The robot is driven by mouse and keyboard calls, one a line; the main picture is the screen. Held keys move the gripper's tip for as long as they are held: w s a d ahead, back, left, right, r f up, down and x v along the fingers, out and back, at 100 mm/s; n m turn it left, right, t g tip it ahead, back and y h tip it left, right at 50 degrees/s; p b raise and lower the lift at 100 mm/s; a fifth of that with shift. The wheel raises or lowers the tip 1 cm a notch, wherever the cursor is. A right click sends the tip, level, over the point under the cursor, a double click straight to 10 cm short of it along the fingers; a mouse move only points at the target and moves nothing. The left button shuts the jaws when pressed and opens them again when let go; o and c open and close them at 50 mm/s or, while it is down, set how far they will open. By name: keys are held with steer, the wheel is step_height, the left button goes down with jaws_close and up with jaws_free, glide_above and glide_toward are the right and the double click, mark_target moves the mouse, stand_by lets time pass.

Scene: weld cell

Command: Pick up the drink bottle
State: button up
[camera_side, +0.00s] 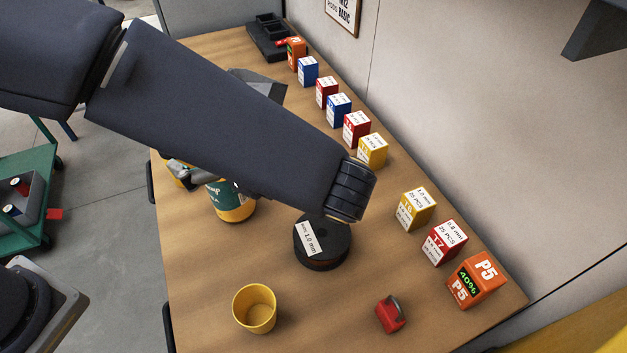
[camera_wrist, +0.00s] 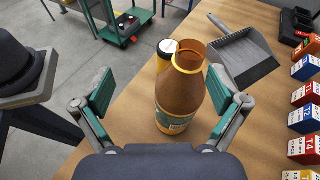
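The drink bottle (camera_wrist: 182,93) stands on the table in the wrist view, brown-orange with a teal label low on its side. In the side view its lower part (camera_side: 236,207) shows, yellow-orange with a dark green label, and its top is hidden behind my arm. My gripper (camera_wrist: 163,90) is open, with one teal-padded finger to the left of the bottle and one to its right. Clear gaps show between the pads and the bottle, so nothing is held. In the side view my arm hides most of the gripper.
A grey dustpan (camera_wrist: 242,55) lies right behind the bottle. A black spool (camera_side: 322,246), a yellow cup (camera_side: 255,309) and a red padlock-like item (camera_side: 391,314) stand toward the front. Several small boxes (camera_side: 339,108) line the wall side. A green cart (camera_wrist: 124,25) stands off the table.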

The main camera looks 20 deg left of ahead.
steer(key=f+m+t, duration=0.1)
steer(key=f, duration=0.3)
steer(key=w+d+f+t+y, duration=0.1)
steer(key=f, duration=0.3)
steer(key=w+f+m+t+y, duration=0.1)
steer(key=f, duration=0.3)
steer(key=shift+d+m+t, duration=0.3)
steer(key=shift+d, duration=0.05)
steer(key=shift+w+a+f, duration=0.2)
steer(key=shift+a, duration=0.1)
steer(key=x, duration=0.7)
steer(key=shift+s, duration=0.1)
steer(key=shift+d+r, duration=0.1)
steer(key=c, duration=1.5)
